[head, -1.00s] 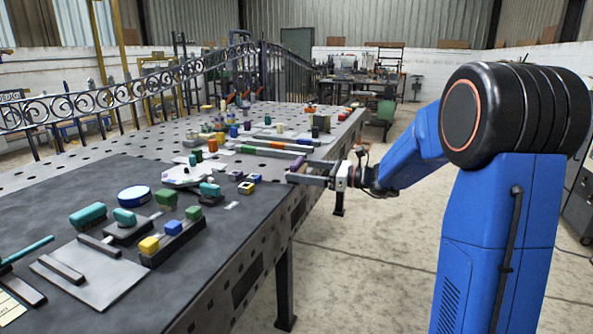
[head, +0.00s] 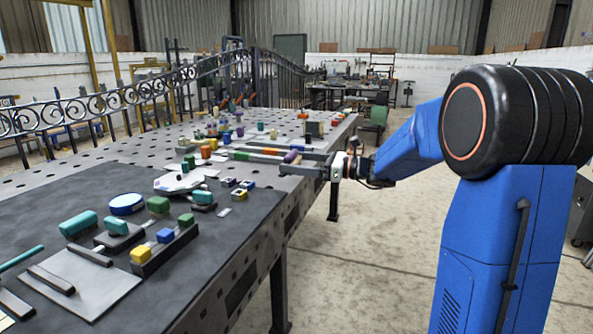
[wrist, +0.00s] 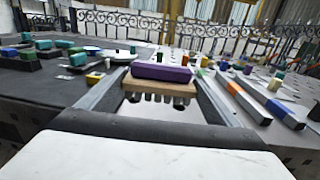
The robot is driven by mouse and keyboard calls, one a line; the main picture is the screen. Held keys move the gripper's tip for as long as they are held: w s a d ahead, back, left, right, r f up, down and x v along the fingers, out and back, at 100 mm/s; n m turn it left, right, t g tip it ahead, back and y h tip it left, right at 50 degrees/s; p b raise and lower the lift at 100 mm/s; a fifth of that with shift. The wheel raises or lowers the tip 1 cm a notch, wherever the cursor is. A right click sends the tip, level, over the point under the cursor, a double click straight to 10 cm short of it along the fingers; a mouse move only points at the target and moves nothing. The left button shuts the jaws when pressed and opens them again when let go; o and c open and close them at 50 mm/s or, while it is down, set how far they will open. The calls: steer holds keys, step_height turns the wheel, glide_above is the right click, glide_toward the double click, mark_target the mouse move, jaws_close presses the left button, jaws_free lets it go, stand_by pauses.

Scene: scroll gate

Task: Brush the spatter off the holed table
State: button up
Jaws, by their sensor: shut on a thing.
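The holed table (head: 215,293) runs from the lower left to the middle back, with rows of round holes. My gripper (head: 297,162) is over its right edge, reaching in from the right. In the wrist view my gripper (wrist: 162,85) is shut on a brush (wrist: 161,73) with a purple top, a wooden body and short bristles pointing down. In the head view only the purple part of the brush (head: 291,156) shows clearly between the fingers. I cannot make out any spatter, nor whether the bristles touch the table.
A dark mat (head: 60,200) covers the near table, with a blue disc (head: 127,204), a yellow block (head: 141,254) and several other blocks. Long coloured bars (head: 258,156) lie beside my gripper. A scrolled iron gate (head: 110,104) stands behind. The floor (head: 375,240) to the right is clear.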

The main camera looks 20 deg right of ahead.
steer(key=shift+r, duration=0.65)
steer(key=shift+r, duration=1.5)
